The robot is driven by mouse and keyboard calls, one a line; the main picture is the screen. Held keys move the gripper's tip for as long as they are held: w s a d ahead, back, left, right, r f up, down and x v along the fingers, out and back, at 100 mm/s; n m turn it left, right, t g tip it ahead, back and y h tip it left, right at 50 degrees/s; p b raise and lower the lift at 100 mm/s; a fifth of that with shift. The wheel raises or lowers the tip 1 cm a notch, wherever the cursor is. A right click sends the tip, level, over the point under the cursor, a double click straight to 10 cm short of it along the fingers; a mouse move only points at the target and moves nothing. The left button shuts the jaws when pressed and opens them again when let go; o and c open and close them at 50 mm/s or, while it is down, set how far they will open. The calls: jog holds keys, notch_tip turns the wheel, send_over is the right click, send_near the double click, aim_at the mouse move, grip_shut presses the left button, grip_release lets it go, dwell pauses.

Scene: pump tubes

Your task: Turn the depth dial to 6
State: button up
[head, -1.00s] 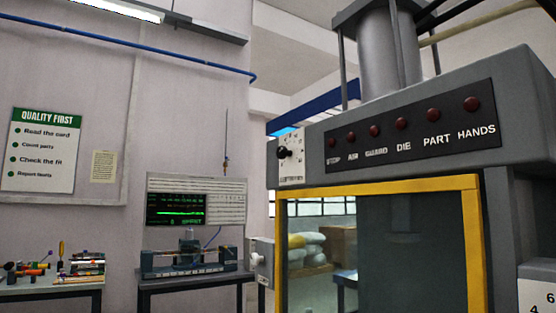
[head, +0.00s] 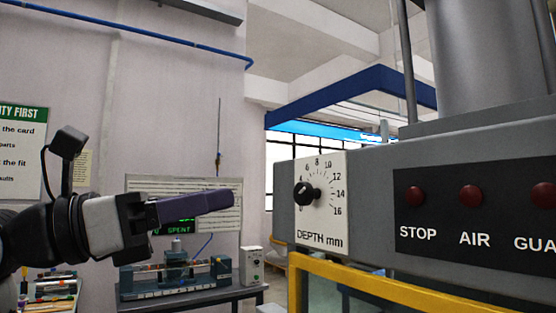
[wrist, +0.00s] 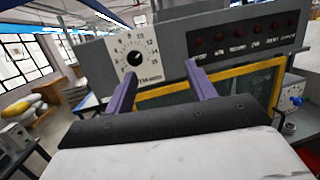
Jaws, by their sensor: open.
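The depth dial is a black round knob (head: 306,193) on a white plate (head: 322,236) marked "DEPTH mm", on the left end of the grey press head. Its scale numbers run clockwise around it up to 16. I cannot tell for sure which number the knob points to. My gripper (head: 228,200) is left of the dial, clear of it, with its purple fingers pointing right. In the wrist view my gripper (wrist: 160,69) shows two fingers spread apart with nothing between them. The dial (wrist: 135,58) appears beyond the fingertips, nearer the left one.
A black panel (head: 480,215) with red lamps lies right of the dial. A yellow guard frame (head: 380,288) runs below it. A bench with an instrument (head: 175,275) stands behind my gripper. The space between gripper and dial looks clear.

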aim_at(299, 194)
jog(key=w+d+y+p, duration=0.1)
jog(key=w+d+p, duration=0.1)
jog(key=w+d, duration=0.1)
jog(key=w+d+n+t+y+p, duration=0.1)
jog(key=w+d, duration=0.3)
jog(key=w, duration=0.1)
jog(key=w+d+n+y+p, duration=0.1)
jog(key=w+d+p, duration=0.1)
jog(key=w+d, duration=0.1)
jog(key=shift+w+d+r+t+y+p, duration=0.3)
jog(key=shift+w+r+y+p, duration=0.1)
jog(key=shift+w, duration=0.2)
jog(key=c, duration=0.9)
jog(key=shift+c, duration=0.2)
jog(key=shift+n, duration=0.3)
